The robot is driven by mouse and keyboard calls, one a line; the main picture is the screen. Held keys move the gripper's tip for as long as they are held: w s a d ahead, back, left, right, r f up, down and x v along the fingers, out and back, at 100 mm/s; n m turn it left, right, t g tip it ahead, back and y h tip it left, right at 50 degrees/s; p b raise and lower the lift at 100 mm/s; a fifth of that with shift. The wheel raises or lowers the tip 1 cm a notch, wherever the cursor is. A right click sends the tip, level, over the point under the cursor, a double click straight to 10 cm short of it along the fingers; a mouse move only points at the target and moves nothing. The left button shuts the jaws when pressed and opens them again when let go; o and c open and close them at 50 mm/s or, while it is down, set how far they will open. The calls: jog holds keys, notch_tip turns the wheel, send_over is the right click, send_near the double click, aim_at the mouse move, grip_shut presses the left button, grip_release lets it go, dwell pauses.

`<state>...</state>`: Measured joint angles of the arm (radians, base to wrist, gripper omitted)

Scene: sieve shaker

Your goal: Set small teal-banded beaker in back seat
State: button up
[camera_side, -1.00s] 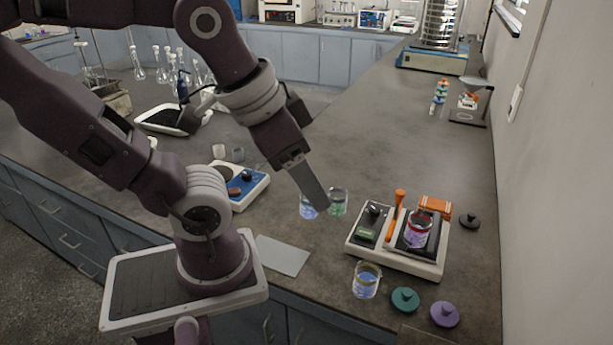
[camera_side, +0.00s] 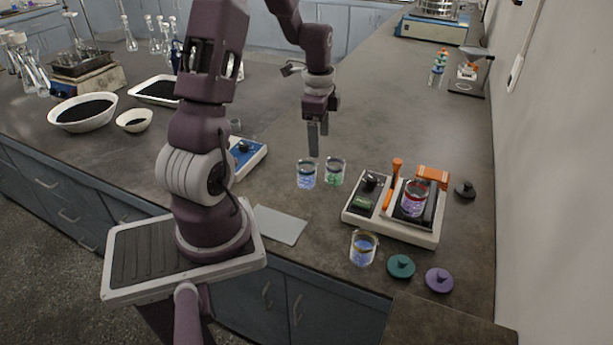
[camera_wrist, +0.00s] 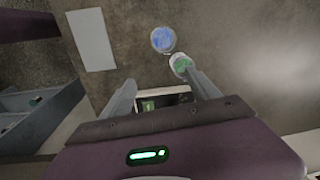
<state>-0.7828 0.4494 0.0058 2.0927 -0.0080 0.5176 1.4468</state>
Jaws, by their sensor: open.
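Two small beakers stand side by side on the bench: one with blue contents (camera_side: 306,176) and one with green contents (camera_side: 335,173). Their bands are too small to tell which is teal. In the wrist view the blue one (camera_wrist: 163,40) and the green one (camera_wrist: 180,65) lie beyond the fingers; the right finger overlaps the green one's edge. My gripper (camera_side: 318,146) is open and empty, pointing down, above and behind the pair. The shaker (camera_side: 391,231) stands to their right. A red-banded beaker (camera_side: 414,199) sits on its platform; the back seat is not clearly visible.
A blue-topped device (camera_side: 244,155) stands left; a grey card (camera_side: 279,225) lies nearer.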

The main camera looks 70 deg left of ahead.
aim_at(307, 171)
jog(key=shift+m+g+h, duration=0.3)
jog(key=shift+m+g, duration=0.1)
jog(key=shift+m, duration=0.4)
jog(key=a+f, duration=0.1)
jog(key=f, duration=0.3)
jog(key=s+a+f, duration=0.1)
jog(key=a+f, duration=0.1)
jog(key=f, duration=0.3)
jog(key=a+f, duration=0.1)
jog(key=f, duration=0.4)
jog(key=shift+s+a, duration=0.25)
jog(key=shift+a, duration=0.1)
jog(key=shift+r, duration=0.1)
grip_shut()
